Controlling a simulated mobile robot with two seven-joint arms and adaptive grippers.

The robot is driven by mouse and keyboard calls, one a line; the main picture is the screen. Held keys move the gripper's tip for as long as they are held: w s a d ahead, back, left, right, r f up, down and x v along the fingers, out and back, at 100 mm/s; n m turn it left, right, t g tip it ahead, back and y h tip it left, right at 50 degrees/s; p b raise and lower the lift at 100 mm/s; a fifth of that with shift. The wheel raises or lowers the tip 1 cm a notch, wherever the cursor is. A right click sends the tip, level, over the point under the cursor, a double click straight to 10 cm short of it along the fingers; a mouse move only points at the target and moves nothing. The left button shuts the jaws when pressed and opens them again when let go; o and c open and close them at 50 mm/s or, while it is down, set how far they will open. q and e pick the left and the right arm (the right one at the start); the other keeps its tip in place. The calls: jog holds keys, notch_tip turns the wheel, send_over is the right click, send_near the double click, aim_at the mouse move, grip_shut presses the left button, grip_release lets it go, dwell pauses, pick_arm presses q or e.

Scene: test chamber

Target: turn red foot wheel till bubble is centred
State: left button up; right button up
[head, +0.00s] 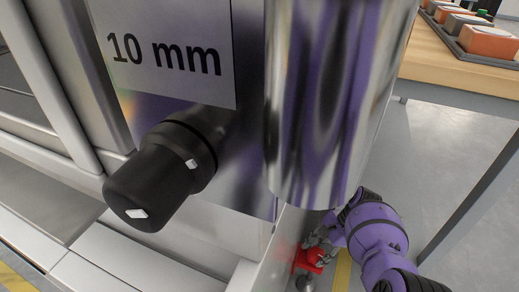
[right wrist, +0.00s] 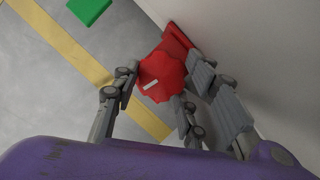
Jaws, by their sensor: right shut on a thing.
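The red foot wheel (head: 313,260) is low beside the machine's lower corner in the head view, partly covered by my right gripper (head: 318,243). In the right wrist view the red wheel (right wrist: 160,77) has a lobed rim and a white mark on its face. The grey fingers of my right gripper (right wrist: 163,90) stand on either side of the wheel and are shut on it. A red bracket (right wrist: 177,43) sits behind the wheel against the pale machine wall. My left gripper is not in view. No bubble level shows in either view.
A wooden table (head: 450,75) with trays stands at the right. A green block (right wrist: 89,10) lies on the grey floor near a yellow stripe (right wrist: 65,42).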

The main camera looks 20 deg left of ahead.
aim_at(318, 254)
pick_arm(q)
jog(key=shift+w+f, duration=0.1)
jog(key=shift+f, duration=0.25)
pick_arm(e)
jog(key=shift+s+a+f+n+g, duration=0.1)
jog(key=shift+s+f+n+g, duration=0.05)
jog(key=shift+s+n+g, duration=0.3)
jog(key=shift+w, duration=0.1)
jog(key=o, duration=1.1)
jog(key=shift+w+t, duration=0.1)
jog(key=shift+t, duration=0.15)
jog(key=shift+w+r, duration=0.1)
jog(key=shift+r, duration=0.1)
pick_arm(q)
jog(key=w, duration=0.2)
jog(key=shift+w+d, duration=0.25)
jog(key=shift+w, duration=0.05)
pick_arm(e)
notch_tip(318, 254, up, 10)
jog(key=shift+f, duration=0.1)
